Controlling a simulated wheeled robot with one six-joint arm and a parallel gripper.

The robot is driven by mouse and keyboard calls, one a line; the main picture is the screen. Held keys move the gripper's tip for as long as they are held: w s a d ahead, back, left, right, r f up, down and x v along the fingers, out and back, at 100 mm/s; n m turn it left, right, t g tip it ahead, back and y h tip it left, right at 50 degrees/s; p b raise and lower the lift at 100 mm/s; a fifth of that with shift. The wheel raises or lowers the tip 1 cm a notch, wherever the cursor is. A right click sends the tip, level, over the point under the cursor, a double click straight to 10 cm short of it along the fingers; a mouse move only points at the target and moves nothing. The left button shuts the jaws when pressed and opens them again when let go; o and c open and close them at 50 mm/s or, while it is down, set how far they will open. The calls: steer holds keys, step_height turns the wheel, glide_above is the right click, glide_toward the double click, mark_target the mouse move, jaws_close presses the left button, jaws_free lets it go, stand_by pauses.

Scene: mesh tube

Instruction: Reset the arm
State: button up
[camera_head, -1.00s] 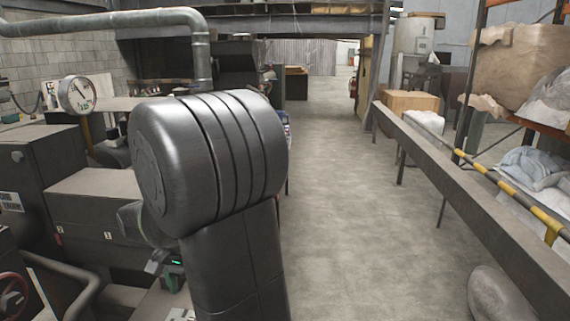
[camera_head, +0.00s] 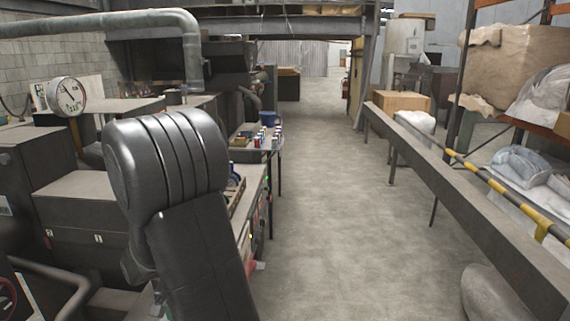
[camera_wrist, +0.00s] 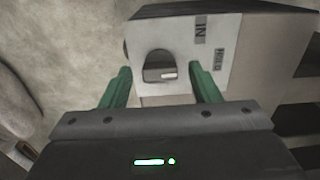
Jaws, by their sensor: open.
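In the head view my dark arm (camera_head: 175,165) rises at the left of centre and bends over at the top. My gripper is hidden in the head view.
Grey machines (camera_head: 85,215) and a gauge (camera_head: 67,97) stand at the left. A table with small cans (camera_head: 266,138) is behind my arm. A long beam (camera_head: 440,175) runs along the right, beside shelving with a wrapped load (camera_head: 510,65). The floor (camera_head: 325,200) between is clear.

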step_height(320, 180, up, 14)
step_height(320, 180, down, 14)
steer(key=shift+f, duration=0.1)
steer(key=shift+n, duration=0.3)
steer(key=n, duration=0.3)
steer(key=shift+n+p, duration=0.35)
steer(key=shift+n, duration=0.05)
steer(key=n+p, duration=0.1)
steer(key=n, duration=0.4)
steer(key=shift+n, duration=0.3)
step_height(320, 180, up, 8)
steer(key=shift+r, duration=0.1)
steer(key=shift+d, duration=0.1)
